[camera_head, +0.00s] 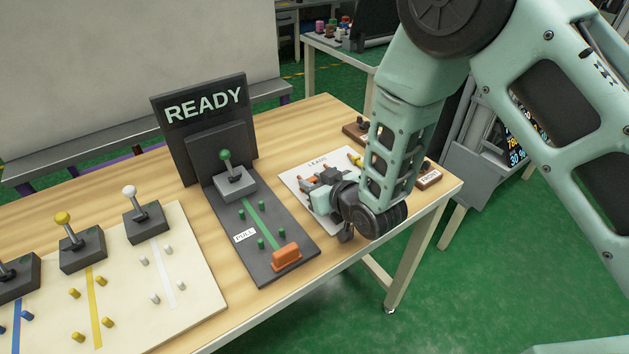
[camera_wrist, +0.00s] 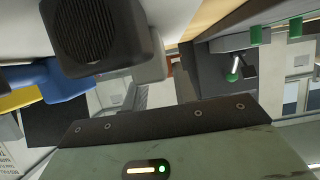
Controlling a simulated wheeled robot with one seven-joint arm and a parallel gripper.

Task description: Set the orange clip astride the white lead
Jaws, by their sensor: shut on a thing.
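An orange clip (camera_head: 287,257) sits across the near end of the green strip on the dark panel. A white strip (camera_head: 163,260) runs down the pale board from the white-knobbed lever (camera_head: 135,204), between pale pegs. My gripper (camera_head: 331,185) is low over the white sheet marked LEADS (camera_head: 299,165), with small orange-red pieces (camera_head: 308,184) by its fingers. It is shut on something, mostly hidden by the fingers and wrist. In the wrist view a dark ribbed block (camera_wrist: 100,35) fills the upper left, with blue (camera_wrist: 55,80) and yellow (camera_wrist: 18,97) pieces beside it.
The upright READY sign (camera_head: 204,108) and green-knobbed lever (camera_head: 234,182) stand left of my gripper. Yellow (camera_head: 69,235) and dark levers with coloured pegs stand farther left. Small brown blocks (camera_head: 428,178) lie near the table's right edge. The wood strip between the two boards is clear.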

